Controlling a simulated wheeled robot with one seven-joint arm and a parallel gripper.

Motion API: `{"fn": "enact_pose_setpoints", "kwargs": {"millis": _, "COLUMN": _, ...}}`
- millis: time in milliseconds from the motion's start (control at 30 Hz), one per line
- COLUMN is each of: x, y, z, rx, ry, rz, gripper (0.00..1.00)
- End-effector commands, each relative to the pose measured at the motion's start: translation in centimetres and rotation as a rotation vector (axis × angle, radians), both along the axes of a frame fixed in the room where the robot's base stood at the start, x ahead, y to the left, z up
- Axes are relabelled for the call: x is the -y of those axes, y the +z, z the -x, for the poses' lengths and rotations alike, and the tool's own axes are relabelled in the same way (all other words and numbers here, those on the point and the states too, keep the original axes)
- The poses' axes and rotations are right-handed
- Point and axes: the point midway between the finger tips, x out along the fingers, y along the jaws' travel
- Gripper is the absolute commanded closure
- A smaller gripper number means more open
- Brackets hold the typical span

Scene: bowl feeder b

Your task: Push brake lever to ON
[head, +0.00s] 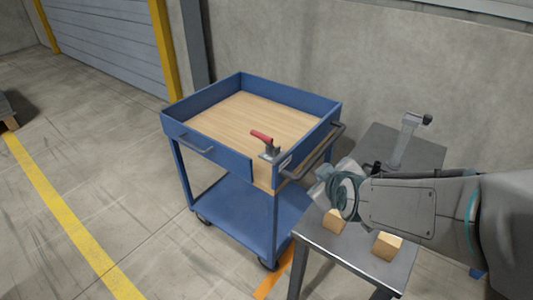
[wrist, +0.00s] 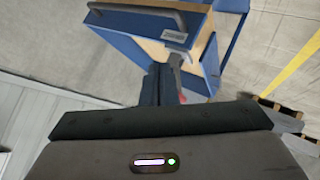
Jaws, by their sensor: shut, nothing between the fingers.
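The brake lever (head: 262,137) has a red grip and stands on a metal base at the near right corner of the blue cart (head: 215,158). Its grip tilts up and to the left in the head view. In the wrist view the red grip (wrist: 176,60) shows just beyond my fingers, partly hidden by them. My gripper (wrist: 160,85) is shut and empty, pointing toward the cart corner. In the head view its end is to the right of the lever, apart from it, with the fingertips hard to make out. ON or OFF marks are not readable.
The cart has a wooden top with a raised blue rim and a push handle (head: 318,152) on its right side. A grey metal table (head: 345,250) with wooden blocks (head: 387,246) and an upright metal fixture (head: 405,138) stands to the right. Open floor lies left.

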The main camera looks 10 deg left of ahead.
Motion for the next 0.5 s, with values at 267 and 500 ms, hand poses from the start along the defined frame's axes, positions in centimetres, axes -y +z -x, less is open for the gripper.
{"fn": "enact_pose_setpoints", "kwargs": {"millis": 267, "x": -7.8, "y": -5.3, "z": -2.4, "rx": 0.478, "ry": 0.237, "rz": 0.282, "gripper": 1.0}}
{"fn": "enact_pose_setpoints", "kwargs": {"millis": 500, "x": -13.0, "y": -7.5, "z": -1.0, "rx": 0.897, "ry": 0.309, "rz": 0.581, "gripper": 1.0}}
